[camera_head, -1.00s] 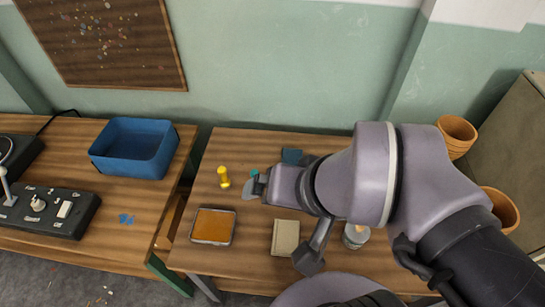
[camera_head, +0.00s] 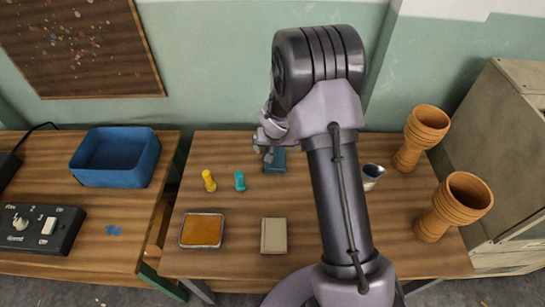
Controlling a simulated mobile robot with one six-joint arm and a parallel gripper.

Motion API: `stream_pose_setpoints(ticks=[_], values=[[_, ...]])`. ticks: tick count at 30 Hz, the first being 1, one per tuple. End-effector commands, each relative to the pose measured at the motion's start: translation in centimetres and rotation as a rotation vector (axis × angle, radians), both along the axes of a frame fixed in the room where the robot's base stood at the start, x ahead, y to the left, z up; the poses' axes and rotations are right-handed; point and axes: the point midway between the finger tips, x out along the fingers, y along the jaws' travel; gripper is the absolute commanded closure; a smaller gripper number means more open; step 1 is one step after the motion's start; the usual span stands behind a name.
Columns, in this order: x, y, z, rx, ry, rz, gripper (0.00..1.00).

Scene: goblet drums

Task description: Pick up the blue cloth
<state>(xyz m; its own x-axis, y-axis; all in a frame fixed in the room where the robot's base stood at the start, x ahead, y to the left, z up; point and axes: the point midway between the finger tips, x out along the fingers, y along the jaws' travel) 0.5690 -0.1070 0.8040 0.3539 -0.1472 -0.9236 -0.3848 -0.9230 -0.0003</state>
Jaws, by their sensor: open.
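A flat, dark blue piece that looks like the blue cloth (camera_head: 275,163) lies on the right-hand table, towards its back edge, partly covered by my gripper. My gripper (camera_head: 267,149) is open and hangs over the upper left part of the cloth. Its fingers are small in the picture, and I cannot tell whether they touch the cloth. My arm rises from the bottom of the picture and bends down to the gripper.
A yellow peg (camera_head: 208,181) and a teal peg (camera_head: 239,181) stand left of the cloth. An orange-topped tray (camera_head: 201,231), a beige block (camera_head: 274,236), a metal cup (camera_head: 372,174) and goblet drums (camera_head: 422,138) share the table. A blue bin (camera_head: 117,158) stands on the left table.

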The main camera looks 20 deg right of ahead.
Motion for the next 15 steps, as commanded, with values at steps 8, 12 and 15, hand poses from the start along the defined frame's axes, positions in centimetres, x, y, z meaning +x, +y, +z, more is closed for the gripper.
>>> stream_pose_setpoints(ticks=[8, 12, 15], values=[[2.1, -0.9, -5.6, 0.000, 0.000, 0.000, 0.02], [2.7, -1.0, -8.0, 0.000, 0.001, 0.000, 0.02], [3.3, -1.2, -9.8, 0.001, 0.002, 0.000, 0.02]])
